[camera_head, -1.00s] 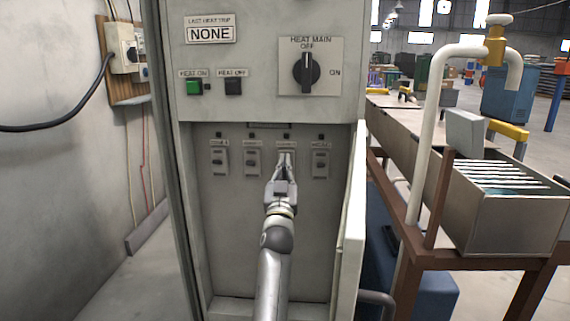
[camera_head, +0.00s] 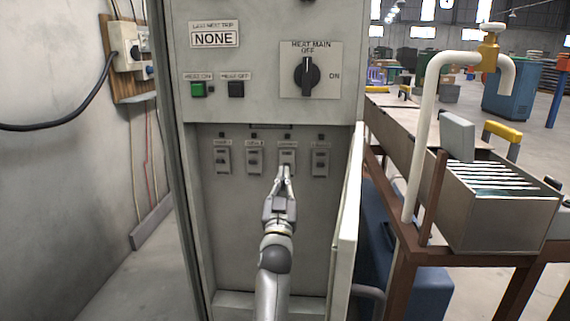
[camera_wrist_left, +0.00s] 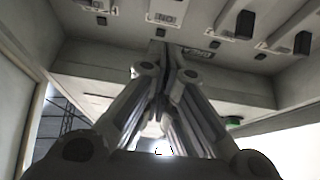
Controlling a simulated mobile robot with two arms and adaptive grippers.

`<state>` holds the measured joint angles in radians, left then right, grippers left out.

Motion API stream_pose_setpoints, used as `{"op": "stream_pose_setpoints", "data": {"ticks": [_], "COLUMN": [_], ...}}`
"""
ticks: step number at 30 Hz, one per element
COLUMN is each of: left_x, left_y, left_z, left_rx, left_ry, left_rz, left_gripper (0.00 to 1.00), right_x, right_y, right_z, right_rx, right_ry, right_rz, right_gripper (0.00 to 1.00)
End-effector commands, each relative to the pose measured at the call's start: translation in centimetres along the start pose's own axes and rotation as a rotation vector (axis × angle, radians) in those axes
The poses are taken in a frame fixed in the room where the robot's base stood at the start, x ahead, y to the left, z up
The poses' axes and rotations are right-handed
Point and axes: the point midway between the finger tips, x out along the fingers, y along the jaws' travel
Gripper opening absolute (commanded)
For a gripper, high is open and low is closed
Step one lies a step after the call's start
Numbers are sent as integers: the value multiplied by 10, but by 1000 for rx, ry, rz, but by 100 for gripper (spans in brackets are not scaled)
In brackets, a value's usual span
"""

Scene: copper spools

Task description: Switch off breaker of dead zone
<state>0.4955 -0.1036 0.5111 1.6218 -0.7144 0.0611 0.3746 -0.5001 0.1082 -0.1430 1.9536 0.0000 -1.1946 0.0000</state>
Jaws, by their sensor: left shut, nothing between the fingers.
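Several small breakers sit in a row in the recessed lower part of the grey cabinet: a left one (camera_head: 222,160), a second (camera_head: 254,160), a third (camera_head: 287,158) and a right one (camera_head: 320,161). Their labels are too small to read, and I cannot tell their lever positions. My left gripper (camera_head: 285,178) is shut and empty, its fingertips at the lower edge of the third breaker. I cannot tell whether they touch it. In the left wrist view the fingers (camera_wrist_left: 167,68) converge toward the panel. My right gripper is not in view.
The upper panel has a "NONE" trip plate (camera_head: 214,38), a green button (camera_head: 198,89), a black button (camera_head: 236,89) and a heat main knob (camera_head: 307,76) pointing up. An open cabinet door (camera_head: 347,225) stands just right of my arm. A metal tank (camera_head: 500,215) is farther right.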

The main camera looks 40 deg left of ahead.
Motion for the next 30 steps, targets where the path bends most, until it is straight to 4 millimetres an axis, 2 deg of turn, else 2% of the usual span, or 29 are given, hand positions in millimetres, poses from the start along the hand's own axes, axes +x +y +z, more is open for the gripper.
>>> {"op": "stream_pose_setpoints", "data": {"ticks": [3,7,26,28,30], "left_x": [-20,-31,-34,-36,-44], "left_y": [0,0,0,0,2], "left_z": [8,11,12,14,26], "left_rx": [-2,0,0,1,8], "left_ry": [-1,0,1,-8,-45], "left_rz": [0,0,0,2,10], "left_gripper": [0,0,0,0,0], "right_x": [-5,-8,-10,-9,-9], "right_y": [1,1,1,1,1], "right_z": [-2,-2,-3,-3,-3], "right_rx": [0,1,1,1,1], "right_ry": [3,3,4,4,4], "right_rz": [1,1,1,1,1], "right_gripper": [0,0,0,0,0]}}
